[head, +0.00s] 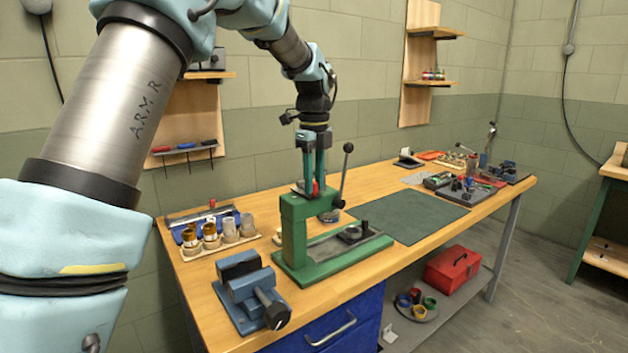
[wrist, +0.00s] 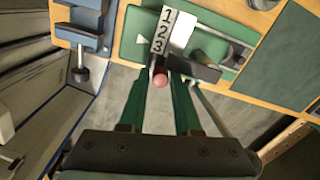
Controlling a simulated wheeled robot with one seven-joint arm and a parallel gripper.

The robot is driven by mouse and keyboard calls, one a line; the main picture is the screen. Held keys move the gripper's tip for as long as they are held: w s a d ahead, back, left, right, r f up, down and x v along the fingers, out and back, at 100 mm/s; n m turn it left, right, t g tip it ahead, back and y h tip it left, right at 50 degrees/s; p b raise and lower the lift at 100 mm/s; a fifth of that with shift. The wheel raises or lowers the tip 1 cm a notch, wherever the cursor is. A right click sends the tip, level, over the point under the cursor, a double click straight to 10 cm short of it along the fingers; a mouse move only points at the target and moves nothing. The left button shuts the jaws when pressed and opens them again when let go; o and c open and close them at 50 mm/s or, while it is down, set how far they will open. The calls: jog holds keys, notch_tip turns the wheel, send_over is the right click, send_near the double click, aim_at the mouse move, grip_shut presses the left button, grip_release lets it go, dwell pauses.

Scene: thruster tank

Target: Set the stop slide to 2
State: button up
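The stop slide shows in the wrist view as a white number strip (wrist: 163,31) marked 1, 2 and 3, on the green press (wrist: 134,52). A pale triangle (wrist: 142,40) on the green body sits beside the 3. A red knob (wrist: 160,80) at the slide's near end lies between my gripper's fingertips (wrist: 159,77). The fingers stand apart on either side of the knob; I cannot tell whether they touch it. In the head view my gripper (head: 314,184) points down over the top of the green press (head: 296,225), with the red knob (head: 315,188) between its fingers.
The press's lever with a black ball (head: 348,147) rises just right of my gripper. A blue vise (head: 247,289) stands in front left. Several cups (head: 211,236) stand in a rack at left. A green mat (head: 405,215) to the right is bare.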

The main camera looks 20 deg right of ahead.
grip_shut()
dwell(1.0)
